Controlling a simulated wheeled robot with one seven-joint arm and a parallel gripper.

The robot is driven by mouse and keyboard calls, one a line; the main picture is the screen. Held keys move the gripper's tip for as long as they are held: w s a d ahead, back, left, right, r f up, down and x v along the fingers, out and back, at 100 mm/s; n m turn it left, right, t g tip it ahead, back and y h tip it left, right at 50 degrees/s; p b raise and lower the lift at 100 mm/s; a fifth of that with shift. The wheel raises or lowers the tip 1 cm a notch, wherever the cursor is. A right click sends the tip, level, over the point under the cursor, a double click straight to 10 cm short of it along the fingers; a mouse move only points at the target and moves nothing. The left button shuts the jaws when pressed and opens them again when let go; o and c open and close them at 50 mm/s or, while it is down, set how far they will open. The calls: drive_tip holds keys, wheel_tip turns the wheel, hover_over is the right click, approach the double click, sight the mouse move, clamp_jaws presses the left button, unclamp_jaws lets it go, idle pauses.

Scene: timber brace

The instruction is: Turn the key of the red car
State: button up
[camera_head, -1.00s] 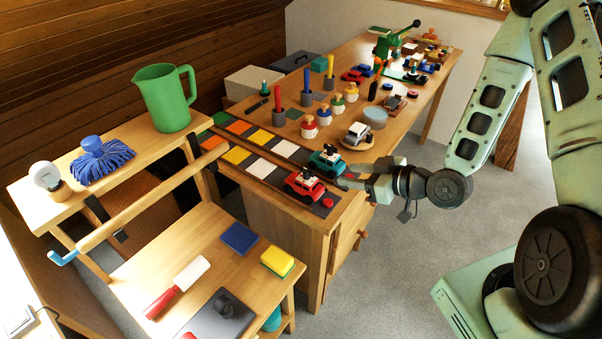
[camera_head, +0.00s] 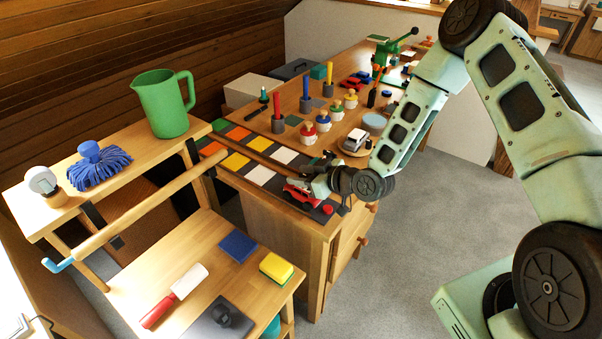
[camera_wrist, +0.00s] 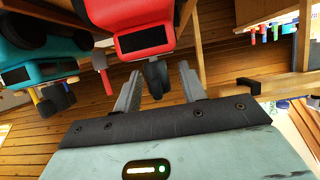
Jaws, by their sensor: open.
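The red car (camera_head: 299,194) stands at the near end of the long workbench, partly hidden by my gripper (camera_head: 320,185), which is right over it. In the wrist view the red car (camera_wrist: 138,22) fills the top middle, with a dark window and black wheel. My gripper (camera_wrist: 158,72) is open there, its two fingers on either side of a black part below the car; I cannot tell whether they touch it. I cannot make out a key with certainty. A red piece (camera_head: 327,209) lies beside the car. The teal car (camera_wrist: 38,68) is to the left in the wrist view.
Colored tiles (camera_head: 261,174) lie left of the car. Several peg figures and a silver car (camera_head: 355,140) stand farther back. A side table with a green jug (camera_head: 164,103) and a lower shelf with a blue pad (camera_head: 239,242) are to the left.

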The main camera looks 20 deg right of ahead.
drive_tip(key=shift+w+a+f, duration=0.1)
drive_tip(key=shift+w+a, duration=0.05)
drive_tip(key=shift+a, duration=0.05)
clamp_jaws()
drive_tip(key=shift+m+t, duration=0.3)
